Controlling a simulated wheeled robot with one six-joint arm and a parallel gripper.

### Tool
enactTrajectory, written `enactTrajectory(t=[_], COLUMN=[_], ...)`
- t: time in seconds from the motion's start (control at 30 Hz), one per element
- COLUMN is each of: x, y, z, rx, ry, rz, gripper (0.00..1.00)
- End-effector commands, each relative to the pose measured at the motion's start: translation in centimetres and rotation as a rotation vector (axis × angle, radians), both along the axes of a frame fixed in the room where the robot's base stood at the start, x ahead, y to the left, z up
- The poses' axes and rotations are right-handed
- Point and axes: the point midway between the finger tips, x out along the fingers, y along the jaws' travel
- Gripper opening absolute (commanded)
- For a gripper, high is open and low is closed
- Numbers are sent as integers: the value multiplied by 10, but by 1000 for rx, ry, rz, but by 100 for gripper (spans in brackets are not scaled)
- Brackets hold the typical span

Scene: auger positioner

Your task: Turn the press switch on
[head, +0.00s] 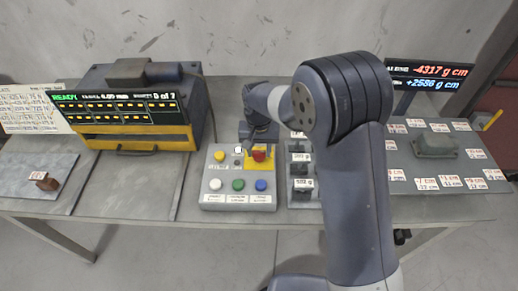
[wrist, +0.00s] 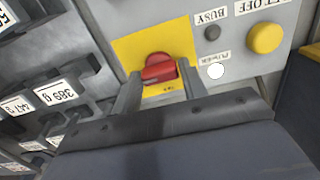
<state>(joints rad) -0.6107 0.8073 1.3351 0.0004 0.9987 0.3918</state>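The press switch is a red rotary knob (head: 259,153) on a yellow plate of the grey control box (head: 208,190). In the wrist view the red knob (wrist: 159,68) sits between the tips of my gripper (wrist: 159,75). The fingers are open, one on each side of the knob; I cannot tell whether they touch it. A white, bright round lamp (wrist: 215,71) is beside the yellow plate, and the lamp labelled BUSY (wrist: 211,32) is grey.
Yellow (head: 219,155), white (head: 215,185), green (head: 238,185) and blue (head: 261,186) buttons are close by on the box. A rack of labelled weights (head: 301,168) stands right beside it.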

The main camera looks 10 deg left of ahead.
Motion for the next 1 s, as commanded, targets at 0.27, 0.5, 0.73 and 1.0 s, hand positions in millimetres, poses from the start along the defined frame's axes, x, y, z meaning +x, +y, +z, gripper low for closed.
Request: enactTrajectory(t=[0.27, 0.5, 0.73, 1.0], x=[0, 0, 1, 1], y=[0, 0, 0, 0], z=[0, 3, 38, 90], rx=[0, 0, 2, 2], ry=[0, -1, -4, -4], rz=[1, 2, 2, 2], gripper=[59, 59, 59, 59])
